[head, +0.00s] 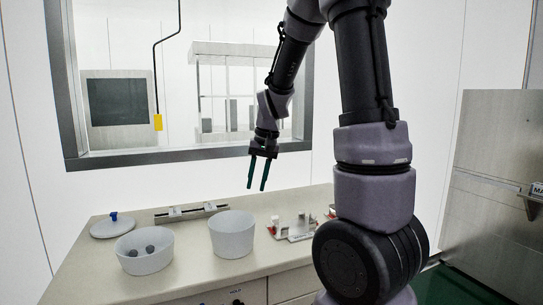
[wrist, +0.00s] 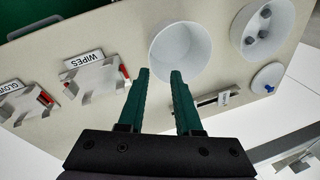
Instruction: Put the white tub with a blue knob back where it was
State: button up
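A flat white round piece with a blue knob (head: 103,228) lies on the counter at the far left, more like a lid than a tub; it also shows in the wrist view (wrist: 262,77) at the right. A white tub holding grey balls (head: 142,262) stands in front of it. An open white tub (head: 233,239) stands to the right and looks empty in the wrist view (wrist: 184,34). My gripper (head: 257,188) is open and empty, above the counter and behind the open tub. Its fingers (wrist: 160,74) point toward that tub in the wrist view.
Holders marked WIPES (wrist: 97,80) and GLOVES (wrist: 25,102) sit right of the tubs in the head view. A framed window (head: 180,158) is behind. The counter (head: 190,278) is bare between the tubs.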

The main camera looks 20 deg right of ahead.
jog(key=s+a+r+t, duration=0.1)
jog(key=s+r+t, duration=0.4)
jog(key=s+r, duration=1)
jog(key=shift+s+r, duration=0.35)
jog(key=shift+s, duration=0.75)
